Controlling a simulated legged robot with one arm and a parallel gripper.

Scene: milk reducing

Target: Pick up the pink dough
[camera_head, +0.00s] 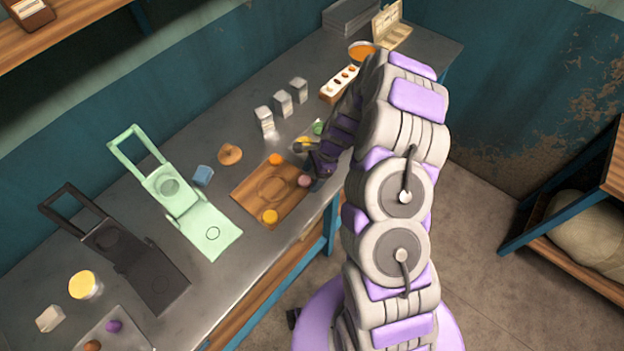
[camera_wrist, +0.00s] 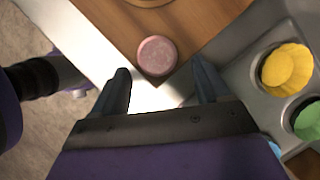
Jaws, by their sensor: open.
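The pink dough (camera_wrist: 156,55) is a small round disc near the corner of the wooden board (camera_wrist: 108,20) in the wrist view. In the head view the pink dough (camera_head: 304,180) lies at the board's right corner (camera_head: 245,190), close to my gripper (camera_head: 318,162). In the wrist view my gripper (camera_wrist: 160,88) is open, with its two dark fingers apart and nothing between them. The dough lies just beyond the fingertips, roughly centred between them. The arm partly hides the gripper in the head view.
Orange dough (camera_head: 275,159) and yellow-orange dough (camera_head: 270,216) sit on the same board. A metal tray (camera_wrist: 244,72) with yellow and green dough is right of my gripper in the wrist view. A green press (camera_head: 190,205) and a dark press (camera_head: 128,262) stand left on the counter.

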